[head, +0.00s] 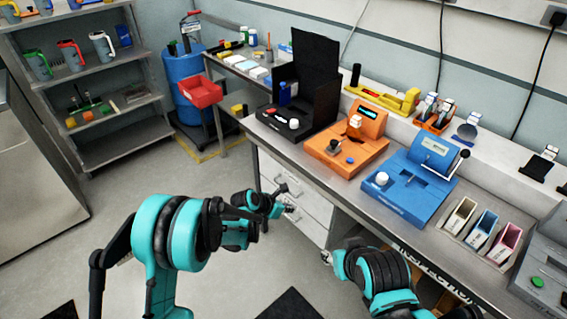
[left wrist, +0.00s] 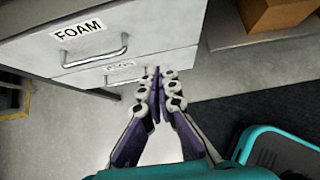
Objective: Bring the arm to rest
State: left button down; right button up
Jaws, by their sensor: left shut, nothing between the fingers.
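My left arm comes in from the left in the head view, teal and black, and its gripper (head: 287,200) is in front of the white drawers (head: 302,212) under the bench. In the left wrist view the left gripper (left wrist: 161,85) has its two fingers together with nothing between them. The drawer marked FOAM (left wrist: 95,45) is behind and to the left of the fingers there. The fingers appear apart from its handle. My right arm is at the lower middle of the head view; a small part of its gripper (head: 327,257) shows beside the bench, too little to judge its jaws.
The bench (head: 330,182) carries black (head: 290,125), orange (head: 345,150) and blue (head: 410,185) stations, with small white, blue and pink bins at right. A shelf stands at the upper left, beside a blue barrel (head: 187,92) and a red bin (head: 200,92). The floor at left is clear.

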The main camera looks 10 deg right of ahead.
pick_arm(q)
jog(key=s+a+r+m+t+y, duration=0.1)
jog(key=s+a+r+m+y, duration=0.1)
jog(key=s+a+r+m, duration=0.45)
jog(key=s+a+r+m+y, duration=0.1)
jog(key=s+a+r+m, duration=0.35)
jog(key=a+r, duration=0.45)
jog(key=s+a+r+m+y, duration=0.1)
jog(key=s+a+m+y, duration=0.1)
jog(key=s+a+m, duration=0.4)
jog(key=s+a+r+m+t+y, duration=0.1)
jog(key=s+a+m, duration=0.5)
jog(key=s, duration=0.6)
jog(key=shift+a+m+y, duration=0.15)
jog(key=shift+m+y, duration=0.55)
jog(key=shift+m, duration=0.3)
